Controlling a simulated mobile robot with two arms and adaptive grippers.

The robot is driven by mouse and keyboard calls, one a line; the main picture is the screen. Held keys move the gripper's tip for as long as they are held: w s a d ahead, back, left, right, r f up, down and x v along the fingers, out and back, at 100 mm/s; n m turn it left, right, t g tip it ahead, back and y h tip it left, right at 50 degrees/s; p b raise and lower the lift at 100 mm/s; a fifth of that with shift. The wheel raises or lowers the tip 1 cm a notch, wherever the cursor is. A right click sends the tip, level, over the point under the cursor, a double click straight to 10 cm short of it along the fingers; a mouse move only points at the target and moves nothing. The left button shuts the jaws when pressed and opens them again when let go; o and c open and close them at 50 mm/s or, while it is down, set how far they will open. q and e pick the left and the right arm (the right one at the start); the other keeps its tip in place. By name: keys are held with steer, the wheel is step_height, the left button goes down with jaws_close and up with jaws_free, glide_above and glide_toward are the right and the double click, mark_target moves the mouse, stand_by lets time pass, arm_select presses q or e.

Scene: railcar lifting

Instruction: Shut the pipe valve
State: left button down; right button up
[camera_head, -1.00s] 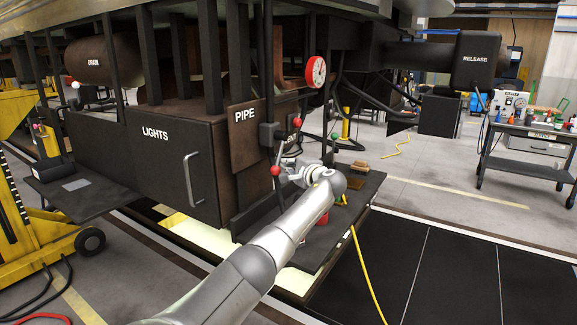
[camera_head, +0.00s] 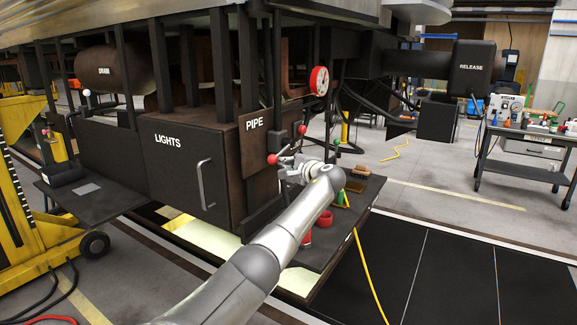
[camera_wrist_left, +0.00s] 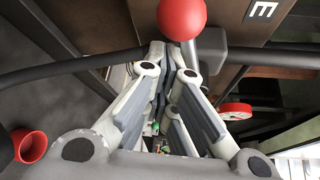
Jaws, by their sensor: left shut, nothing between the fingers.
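The pipe valve is beside the brown plate lettered PIPE (camera_head: 253,130), under the railcar. A red ball (camera_head: 272,159) is at the lower end of its lever, and another red ball (camera_head: 302,130) is higher, to the right. My left gripper (camera_head: 284,161) is just right of the lower ball. In the left wrist view the fingers (camera_wrist_left: 172,58) are together with nothing held. A red ball (camera_wrist_left: 182,18) on a grey rod is right beyond their tips; I cannot tell whether they touch. The lever is partly hidden. My right gripper is not in view.
A red-rimmed gauge (camera_head: 319,81) hangs above right. The LIGHTS box (camera_head: 175,168) is left of the valve. Below, a dark platform (camera_head: 352,213) holds a red cup (camera_head: 325,219) and a brown brush (camera_head: 357,186). A yellow lift (camera_head: 30,195) stands left, a tool cart (camera_head: 527,150) right.

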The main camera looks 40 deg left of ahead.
arm_select(q)
steer(key=shift+s+r+m+g+h+p, duration=0.15)
steer(key=shift+s+r+m+p, duration=0.1)
steer(key=shift+r+p, duration=0.25)
steer(key=shift+s+r+m+g+h+p, duration=0.15)
steer(key=shift+r+m+p, duration=0.1)
steer(key=shift+r+p, duration=0.2)
